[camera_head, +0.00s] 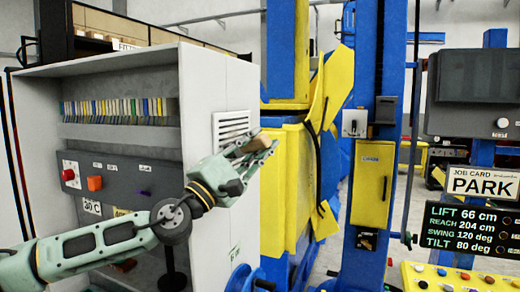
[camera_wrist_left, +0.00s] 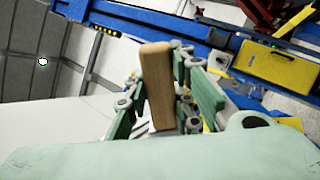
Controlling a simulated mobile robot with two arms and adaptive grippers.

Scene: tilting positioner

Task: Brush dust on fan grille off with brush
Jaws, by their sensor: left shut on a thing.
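The fan grille (camera_head: 232,124) is a white slatted vent on the side wall of the grey cabinet. My left gripper (camera_head: 252,148) is just to the right of and below the grille in the head view, shut on the brush (camera_head: 259,141). The brush's wooden, tan block shows between the green fingers in the left wrist view (camera_wrist_left: 156,82); its bristles cannot be made out. I cannot tell whether the brush touches the grille. Dust on the slats is too small to tell. My right gripper is in neither view.
The open grey cabinet (camera_head: 228,80) holds a row of coloured wires and a control panel (camera_head: 115,180) with red and orange buttons. A blue and yellow positioner (camera_head: 290,190) stands close to the right. Signs (camera_head: 484,182) and a button box (camera_head: 460,277) are at far right.

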